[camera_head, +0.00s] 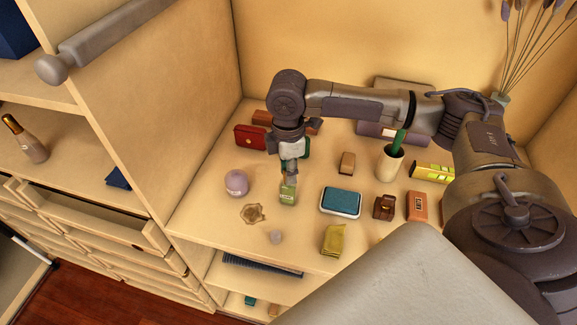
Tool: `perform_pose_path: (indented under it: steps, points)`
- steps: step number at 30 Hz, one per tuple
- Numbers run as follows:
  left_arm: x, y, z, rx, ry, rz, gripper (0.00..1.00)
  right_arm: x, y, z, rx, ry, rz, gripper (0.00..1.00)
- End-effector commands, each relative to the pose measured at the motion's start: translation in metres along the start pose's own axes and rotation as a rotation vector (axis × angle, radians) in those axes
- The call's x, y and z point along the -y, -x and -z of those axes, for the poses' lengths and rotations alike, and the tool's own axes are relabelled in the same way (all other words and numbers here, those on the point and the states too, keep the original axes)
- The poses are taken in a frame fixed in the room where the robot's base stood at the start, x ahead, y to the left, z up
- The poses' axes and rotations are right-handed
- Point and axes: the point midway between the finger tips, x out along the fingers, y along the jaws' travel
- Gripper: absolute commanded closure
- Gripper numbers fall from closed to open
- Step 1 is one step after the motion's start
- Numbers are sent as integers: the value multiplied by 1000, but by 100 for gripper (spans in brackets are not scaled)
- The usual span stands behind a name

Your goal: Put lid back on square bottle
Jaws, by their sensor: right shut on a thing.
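The square bottle (288,194) is small and green and stands upright on the wooden shelf top, left of the middle. My right gripper (290,168) points down directly above it, its fingertips close to the bottle's neck. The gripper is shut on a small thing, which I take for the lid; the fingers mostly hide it. I cannot tell whether the lid touches the bottle. My left gripper is not in view.
A purple round jar (236,183) stands left of the bottle. A brown star-shaped dish (252,214) and pale ball (276,237) lie in front. A teal-topped tin (340,201) sits right. A cup (390,163) and several small boxes stand farther right.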

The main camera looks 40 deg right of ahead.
Motion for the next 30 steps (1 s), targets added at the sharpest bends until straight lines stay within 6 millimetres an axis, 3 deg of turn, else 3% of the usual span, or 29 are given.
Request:
perform_pose_path:
  steps: [30]
  points:
    - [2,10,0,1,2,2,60,0,1,0,-1,1,0,94]
